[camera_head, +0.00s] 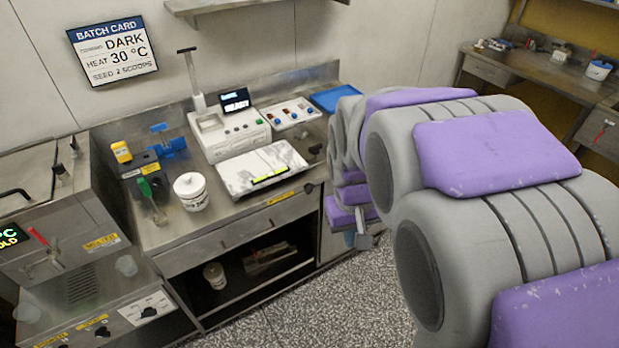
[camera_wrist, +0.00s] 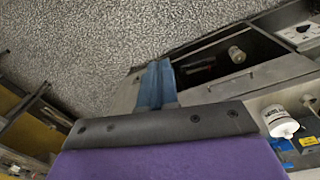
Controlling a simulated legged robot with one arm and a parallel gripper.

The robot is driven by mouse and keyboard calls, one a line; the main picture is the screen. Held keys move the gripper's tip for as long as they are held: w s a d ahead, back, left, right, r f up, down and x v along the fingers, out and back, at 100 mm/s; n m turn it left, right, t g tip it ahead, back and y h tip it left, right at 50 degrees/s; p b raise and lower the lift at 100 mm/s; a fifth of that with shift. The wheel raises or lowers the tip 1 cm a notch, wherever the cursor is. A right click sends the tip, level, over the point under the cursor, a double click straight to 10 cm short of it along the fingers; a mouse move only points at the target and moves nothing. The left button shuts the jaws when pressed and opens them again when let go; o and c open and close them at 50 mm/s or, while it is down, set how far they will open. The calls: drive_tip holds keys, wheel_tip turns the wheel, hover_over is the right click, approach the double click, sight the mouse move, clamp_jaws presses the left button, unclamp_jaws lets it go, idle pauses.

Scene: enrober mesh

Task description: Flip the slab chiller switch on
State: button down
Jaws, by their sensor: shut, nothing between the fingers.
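The pale marble slab (camera_head: 248,178) lies on the steel counter, with a lit yellow-green strip along its front. Below it, the counter's front edge carries a small yellow label (camera_head: 282,198), too small to read. A small dark fitting (camera_head: 309,188) sits right of that label; I cannot tell whether it is the slab chiller switch or its position. My gripper (camera_head: 365,241) is low in front of the counter's right end, apart from the label and partly hidden by my arm. In the wrist view its blue-grey fingers (camera_wrist: 156,84) are shut and empty, with floor and the counter's open shelf beyond.
The counter holds a white tub (camera_head: 191,192), a scale-like white machine (camera_head: 230,135), a button panel (camera_head: 291,113) and a blue tray (camera_head: 332,97). A steel melter with a red lever (camera_head: 38,236) stands left. Speckled floor (camera_head: 300,318) in front is clear.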

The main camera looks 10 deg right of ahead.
drive_tip(key=w+a+f+n+t+p, duration=0.1)
drive_tip(key=w+f, duration=0.1)
drive_tip(key=w, duration=0.9)
drive_tip(key=w+a+f+n+t+p, duration=0.1)
drive_tip(key=w+f+p, duration=0.1)
drive_tip(key=w, duration=0.9)
drive_tip(key=w+a+f+n+t+p, duration=0.1)
drive_tip(key=w+f, duration=0.3)
drive_tip(key=w, duration=0.7)
drive_tip(key=shift+a+f+t+p, duration=0.2)
drive_tip(key=shift+a+t+p, duration=0.2)
drive_tip(key=shift+a, duration=0.15)
drive_tip(key=b, duration=0.2)
approach(310, 186)
wheel_tip(310, 186, down, 2)
drive_tip(key=w+a, duration=0.1)
drive_tip(key=f, duration=0.2)
drive_tip(key=d+f+b, duration=0.1)
drive_tip(key=shift+w+d+f, duration=0.1)
drive_tip(key=shift+w+f, duration=0.15)
drive_tip(key=shift+w, duration=0.15)
drive_tip(key=shift+d+f, duration=0.2)
